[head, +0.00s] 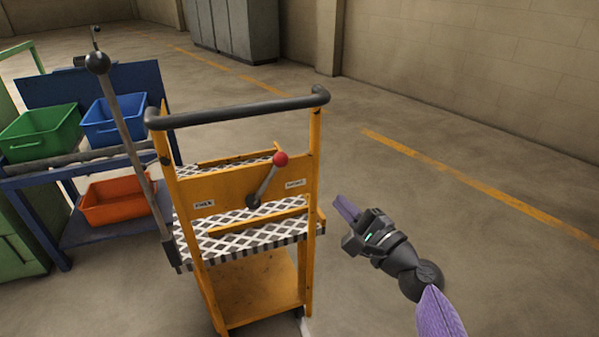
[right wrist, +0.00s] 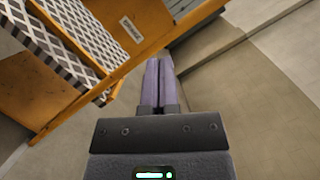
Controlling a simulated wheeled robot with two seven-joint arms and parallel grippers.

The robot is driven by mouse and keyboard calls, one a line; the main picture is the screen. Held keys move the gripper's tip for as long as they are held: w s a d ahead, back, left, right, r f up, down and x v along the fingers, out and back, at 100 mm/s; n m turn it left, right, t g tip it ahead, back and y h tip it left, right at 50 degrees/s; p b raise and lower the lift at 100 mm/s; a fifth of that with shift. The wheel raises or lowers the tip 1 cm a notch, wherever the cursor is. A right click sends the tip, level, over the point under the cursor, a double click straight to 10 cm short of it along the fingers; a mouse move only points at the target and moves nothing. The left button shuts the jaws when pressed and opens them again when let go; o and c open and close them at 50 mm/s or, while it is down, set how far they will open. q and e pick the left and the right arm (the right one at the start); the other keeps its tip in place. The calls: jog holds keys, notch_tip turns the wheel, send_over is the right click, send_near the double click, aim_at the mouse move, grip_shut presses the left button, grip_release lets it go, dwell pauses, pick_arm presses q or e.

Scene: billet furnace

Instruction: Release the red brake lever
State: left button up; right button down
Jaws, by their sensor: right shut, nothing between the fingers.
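The brake lever is a grey arm with a red ball knob (head: 280,158) on the back panel of a yellow trolley (head: 230,187). It tilts up and to the right from its dark pivot, between two small white labels; the right label (right wrist: 131,29) also shows in the right wrist view. My right gripper (head: 343,207) is to the right of the trolley, apart from the lever and touching nothing. Its purple fingers (right wrist: 158,80) are together and empty, beside the trolley's edge in the right wrist view. The lever is not visible in the right wrist view. My left gripper is not in view.
A dark handlebar (head: 240,108) spans the trolley top above the lever. A blue rack (head: 95,175) holds green, blue and orange bins. The floor (head: 440,220) right of the trolley is clear.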

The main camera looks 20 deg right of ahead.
jog(key=b, duration=0.2)
send_near(299, 172)
jog(key=w+a+r, duration=0.1)
jog(key=w+r, duration=0.2)
jog(key=a, duration=0.1)
jog(key=w+a+r+p, duration=0.1)
jog(key=w+a+r, duration=0.1)
jog(key=shift+a+p, duration=0.15)
jog(key=shift+p, duration=0.2)
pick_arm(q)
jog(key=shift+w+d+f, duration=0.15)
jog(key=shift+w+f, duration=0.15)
pick_arm(e)
jog(key=shift+f, duration=0.1)
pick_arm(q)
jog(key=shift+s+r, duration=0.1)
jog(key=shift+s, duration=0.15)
